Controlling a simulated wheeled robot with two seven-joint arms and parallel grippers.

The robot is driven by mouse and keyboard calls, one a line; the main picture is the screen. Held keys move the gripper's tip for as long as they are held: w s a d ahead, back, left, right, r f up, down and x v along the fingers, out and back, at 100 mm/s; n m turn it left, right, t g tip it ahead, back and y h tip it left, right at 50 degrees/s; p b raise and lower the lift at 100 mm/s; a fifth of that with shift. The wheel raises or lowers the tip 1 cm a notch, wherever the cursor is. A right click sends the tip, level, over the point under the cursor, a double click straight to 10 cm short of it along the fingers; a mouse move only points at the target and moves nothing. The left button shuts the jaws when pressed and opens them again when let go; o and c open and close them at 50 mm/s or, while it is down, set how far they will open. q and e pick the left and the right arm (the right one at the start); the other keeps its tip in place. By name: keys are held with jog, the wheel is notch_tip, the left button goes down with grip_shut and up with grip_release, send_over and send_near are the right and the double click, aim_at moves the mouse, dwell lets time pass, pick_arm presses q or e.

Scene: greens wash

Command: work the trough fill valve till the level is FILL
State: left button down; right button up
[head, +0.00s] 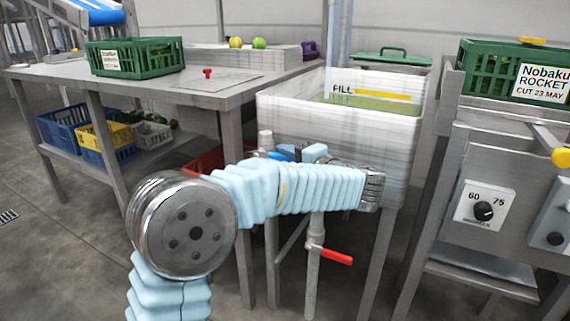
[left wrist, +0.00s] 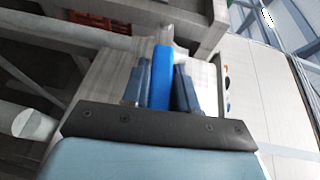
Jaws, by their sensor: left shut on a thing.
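The pale trough (head: 330,124) stands in the middle of the head view. Its inner back wall has a FILL label (head: 342,90) and a yellow line (head: 387,95). Greenish water (head: 372,104) shows inside, its surface close under that line. A blue valve handle (head: 285,154) shows partly at the trough's front left, above my forearm. In the left wrist view the blue handle (left wrist: 162,75) stands between the two fingers of my left gripper (left wrist: 160,88), which is shut on it. My forearm hides most of this gripper in the head view. My right gripper is not in view.
A red-handled valve (head: 336,256) sits on the pipe under the trough. A steel table (head: 215,92) with a green crate (head: 135,57) is on the left. A control panel (head: 484,207) and a labelled green crate (head: 490,70) are on the right.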

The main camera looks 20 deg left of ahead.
pick_arm(q)
jog(key=shift+f+t+y+b, duration=0.3)
jog(key=shift+f+y+b, duration=0.25)
jog(key=shift+b, duration=0.15)
jog(key=shift+m, duration=0.3)
jog(key=c, duration=1)
grip_release()
jog(key=shift+o, duration=0.2)
jog(key=v, duration=1.3)
jog(key=shift+s+d, duration=0.2)
jog(key=shift+d, duration=0.15)
jog(key=shift+f, duration=0.15)
